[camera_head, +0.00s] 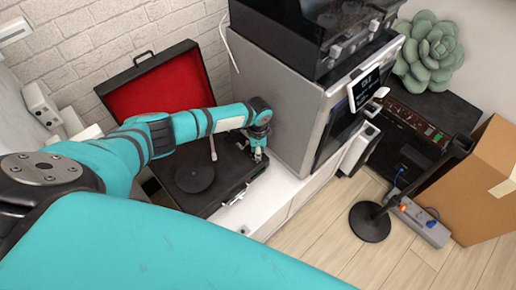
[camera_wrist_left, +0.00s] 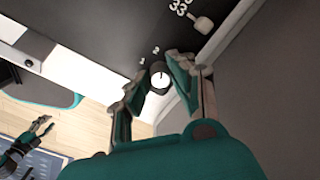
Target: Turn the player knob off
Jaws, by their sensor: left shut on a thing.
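The record player (camera_head: 232,190) is a black case on the white counter, with its red-lined lid (camera_head: 160,89) standing open. Its dark round platter (camera_head: 194,176) is left of my left gripper. My left gripper (camera_head: 258,155) is over the player's right side, near the silver oven. In the left wrist view, the player knob (camera_wrist_left: 160,79) is a small dark knob with a white top, and numerals are printed beside it. The fingers of my left gripper (camera_wrist_left: 156,88) are closed around the knob. My right gripper (camera_wrist_left: 38,132) shows small at the lower left, empty, its fingers looking parted.
A silver oven (camera_head: 275,95) with a black appliance (camera_head: 310,30) on top stands close to the right of my left gripper. A black stand (camera_head: 370,222), a power strip (camera_head: 420,220) and a cardboard box (camera_head: 475,195) are at the right. Wooden floor between is clear.

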